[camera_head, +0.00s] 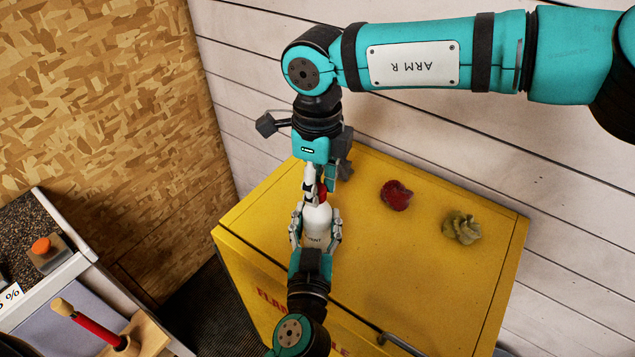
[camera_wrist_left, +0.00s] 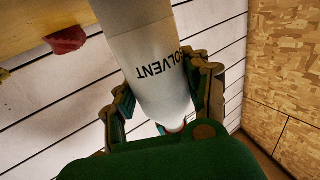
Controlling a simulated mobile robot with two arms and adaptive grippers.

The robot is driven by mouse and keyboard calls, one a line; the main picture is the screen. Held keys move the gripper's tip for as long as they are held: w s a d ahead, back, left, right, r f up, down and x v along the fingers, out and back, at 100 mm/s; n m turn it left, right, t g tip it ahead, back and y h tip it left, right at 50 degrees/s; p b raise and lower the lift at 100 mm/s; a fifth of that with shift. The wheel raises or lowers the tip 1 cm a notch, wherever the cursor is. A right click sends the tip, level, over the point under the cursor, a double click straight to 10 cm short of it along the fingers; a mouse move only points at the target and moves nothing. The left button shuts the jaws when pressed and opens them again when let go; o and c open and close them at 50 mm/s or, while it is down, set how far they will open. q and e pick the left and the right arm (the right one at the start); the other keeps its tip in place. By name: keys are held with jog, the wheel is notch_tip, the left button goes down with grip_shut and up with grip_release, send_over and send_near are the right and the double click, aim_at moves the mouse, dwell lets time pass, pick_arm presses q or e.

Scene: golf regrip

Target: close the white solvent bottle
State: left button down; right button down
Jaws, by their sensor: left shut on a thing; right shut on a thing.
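The white solvent bottle (camera_head: 318,222) is over the yellow cabinet top, between my two grippers. In the left wrist view the bottle (camera_wrist_left: 155,65) shows its dark SOLVENT lettering. My left gripper (camera_head: 315,228) is shut around the bottle's body, a finger on each side; its fingers also show in the left wrist view (camera_wrist_left: 165,90). My right gripper (camera_head: 314,188) is at the bottle's top end, shut on the red cap (camera_head: 323,190), which is partly hidden by a finger. I cannot tell whether the cap is seated on the neck.
The yellow cabinet (camera_head: 420,270) has a red rag (camera_head: 396,195) and an olive rag (camera_head: 462,228) on top, right of the bottle. A bench with a red-handled tool (camera_head: 92,322) stands at lower left. A white plank wall (camera_head: 480,130) is behind.

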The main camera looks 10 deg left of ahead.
jog(key=shift+m, duration=0.9)
jog(key=c, duration=1)
grip_release()
jog(key=shift+o, duration=0.2)
jog(key=shift+r, duration=0.15)
notch_tip(320, 180, up, 12)
pick_arm(q)
jog(key=c, duration=0.5)
grip_release()
jog(key=s, duration=0.4)
jog(key=s+d, duration=0.1)
jog(key=s, duration=0.7)
jog(key=shift+d, duration=0.25)
